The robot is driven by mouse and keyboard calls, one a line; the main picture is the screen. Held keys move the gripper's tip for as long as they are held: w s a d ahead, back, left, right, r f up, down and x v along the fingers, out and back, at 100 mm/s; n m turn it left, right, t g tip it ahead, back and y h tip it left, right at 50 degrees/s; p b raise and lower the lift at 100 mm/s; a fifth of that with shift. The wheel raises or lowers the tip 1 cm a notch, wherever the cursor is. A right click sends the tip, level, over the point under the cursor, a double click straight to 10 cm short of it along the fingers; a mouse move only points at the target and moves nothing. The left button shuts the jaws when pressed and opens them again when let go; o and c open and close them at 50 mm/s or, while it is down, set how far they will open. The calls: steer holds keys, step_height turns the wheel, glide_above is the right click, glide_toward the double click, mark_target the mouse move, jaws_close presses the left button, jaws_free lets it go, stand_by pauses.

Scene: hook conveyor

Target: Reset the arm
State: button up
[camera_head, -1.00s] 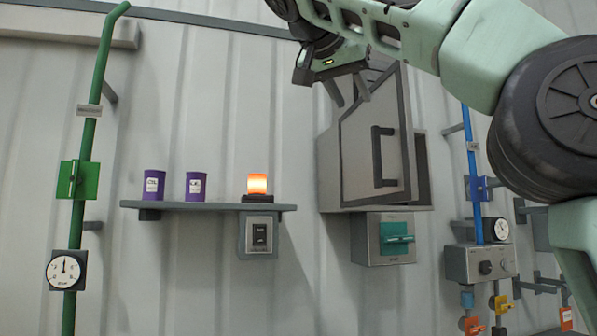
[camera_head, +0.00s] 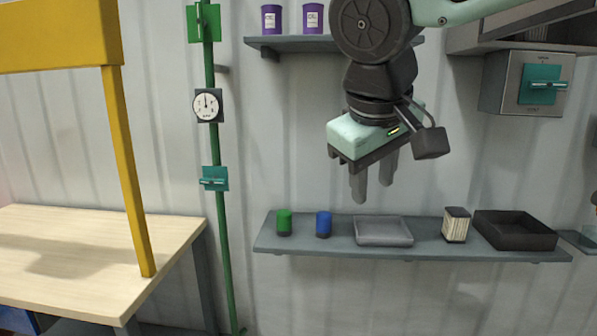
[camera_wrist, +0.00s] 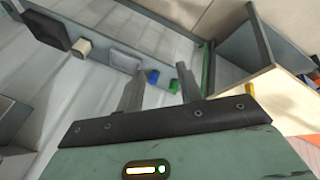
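My gripper (camera_head: 373,188) hangs in front of the wall in the head view, fingers pointing down, above the lower shelf (camera_head: 300,251). Its two fingers are apart with nothing between them. In the wrist view the fingers (camera_wrist: 160,85) also stand apart and empty. My arm comes in from the upper right of the head view.
The lower shelf holds a green can (camera_head: 284,222), a blue can (camera_head: 323,223), a grey tray (camera_head: 383,231), a striped block (camera_head: 456,224) and a black tray (camera_head: 515,230). A green pipe (camera_head: 218,145), wooden table (camera_head: 90,260) and yellow frame (camera_head: 127,170) stand left. Two purple cans (camera_head: 313,18) sit above.

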steer(key=s+d+f+g+y+b, duration=0.1)
steer(key=s+d+f+g, duration=0.1)
steer(key=s+f, duration=0.7)
steer(key=s+d+f+n+g+y+b, duration=0.1)
steer(key=s+d+f+g, duration=0.1)
steer(key=s+f, duration=0.8)
step_height(320, 180, down, 5)
steer(key=shift+s+r+n+g+b, duration=0.1)
steer(key=shift+s+n+g+b, duration=0.15)
steer(key=shift+g, duration=0.25)
